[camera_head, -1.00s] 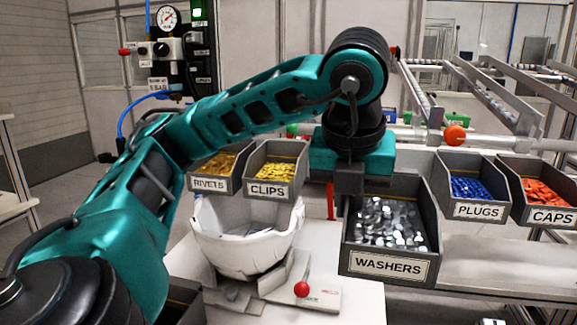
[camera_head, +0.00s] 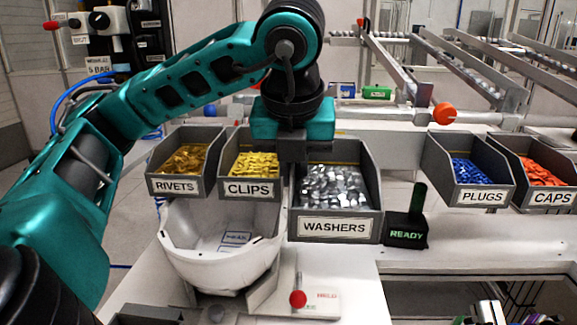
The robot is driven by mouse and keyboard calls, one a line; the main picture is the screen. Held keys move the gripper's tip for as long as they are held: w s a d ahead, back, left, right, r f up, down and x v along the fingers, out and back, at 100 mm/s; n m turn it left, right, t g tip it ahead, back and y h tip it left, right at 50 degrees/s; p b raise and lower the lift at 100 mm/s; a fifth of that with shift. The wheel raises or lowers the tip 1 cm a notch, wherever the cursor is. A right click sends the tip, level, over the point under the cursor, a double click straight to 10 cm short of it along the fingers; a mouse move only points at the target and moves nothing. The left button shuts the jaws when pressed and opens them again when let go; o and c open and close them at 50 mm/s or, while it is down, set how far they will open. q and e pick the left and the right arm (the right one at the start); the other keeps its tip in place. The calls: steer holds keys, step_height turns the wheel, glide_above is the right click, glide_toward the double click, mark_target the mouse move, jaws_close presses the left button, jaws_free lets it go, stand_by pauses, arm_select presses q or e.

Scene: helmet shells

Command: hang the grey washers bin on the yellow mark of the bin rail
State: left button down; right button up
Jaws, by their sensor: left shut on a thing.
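The grey washers bin (camera_head: 336,226), full of silvery washers, is upright just right of the clips bin. My left gripper (camera_head: 294,150) comes from above and is shut on the bin's back left edge. The bin's front label faces me. I cannot tell whether its back touches the bin rail, which is mostly hidden behind the bins and my arm. I cannot make out the yellow mark for certain. My right gripper is not in view.
The rivets bin (camera_head: 181,185) and clips bin (camera_head: 249,188) stand left; the plugs bin (camera_head: 478,196) and caps bin (camera_head: 547,198) stand right, past a gap. A white helmet shell (camera_head: 220,262) sits below. A black READY block (camera_head: 408,230) and red-knobbed lever (camera_head: 298,298) are near.

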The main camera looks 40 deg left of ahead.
arm_select(q)
steer(key=shift+w+a, duration=0.35)
steer(key=shift+w, duration=0.2)
steer(key=w+a+f+b, duration=0.2)
steer(key=w+a+b, duration=0.1)
steer(key=w+a, duration=0.5)
steer(key=shift+w+f, duration=0.15)
steer(key=shift+w, duration=0.55)
stand_by(0.8)
steer(key=c, duration=1.2)
jaws_free()
steer(key=shift+o, duration=0.2)
